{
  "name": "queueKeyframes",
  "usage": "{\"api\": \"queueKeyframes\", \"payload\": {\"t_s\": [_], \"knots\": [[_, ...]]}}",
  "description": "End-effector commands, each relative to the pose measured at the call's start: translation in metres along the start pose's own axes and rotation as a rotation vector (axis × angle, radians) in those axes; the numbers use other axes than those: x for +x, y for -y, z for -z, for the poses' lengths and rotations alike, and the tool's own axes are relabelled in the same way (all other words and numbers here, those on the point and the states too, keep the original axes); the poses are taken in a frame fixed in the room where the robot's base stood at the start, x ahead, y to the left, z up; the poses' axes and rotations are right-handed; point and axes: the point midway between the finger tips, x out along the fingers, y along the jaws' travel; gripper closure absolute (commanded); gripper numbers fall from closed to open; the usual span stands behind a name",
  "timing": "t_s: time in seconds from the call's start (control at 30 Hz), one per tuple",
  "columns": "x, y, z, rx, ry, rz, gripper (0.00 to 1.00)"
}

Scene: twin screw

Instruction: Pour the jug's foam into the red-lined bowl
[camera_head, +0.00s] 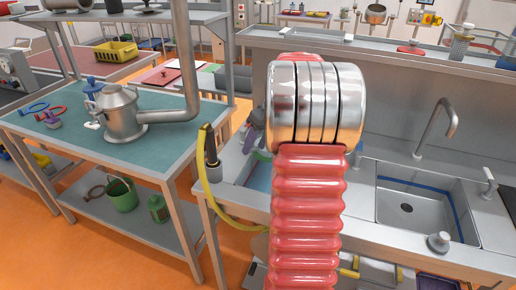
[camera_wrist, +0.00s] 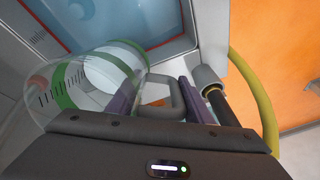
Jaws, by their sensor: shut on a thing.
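In the wrist view my gripper (camera_wrist: 161,80) has its two purple fingers on either side of the grey handle (camera_wrist: 163,90) of a clear jug. The jug (camera_wrist: 62,92) has green bands and dark measuring marks and lies tilted across the left of the picture. A whitish area shows inside it; I cannot tell whether this is foam. In the head view my red, ribbed arm hides most of the gripper and jug.
A steel sink (camera_head: 408,210) with a tap is right of my arm. A blue-green basin (camera_head: 262,178) is partly hidden behind the arm. A yellow hose (camera_head: 206,185) hangs at the counter's left end. A bench (camera_head: 75,150) with a metal vessel (camera_head: 122,115) stands left.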

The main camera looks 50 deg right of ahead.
Motion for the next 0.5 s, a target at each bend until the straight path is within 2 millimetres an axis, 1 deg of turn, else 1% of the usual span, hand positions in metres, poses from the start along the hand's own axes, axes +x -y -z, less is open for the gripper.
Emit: {"api": "queueKeyframes", "payload": {"t_s": [0.3,0.5], "knots": [[-0.0091,0.0041,0.0088,0.002,-0.151,0.083,0.97],[-0.012,0.0055,0.0107,0.001,-0.242,0.137,0.97]]}}
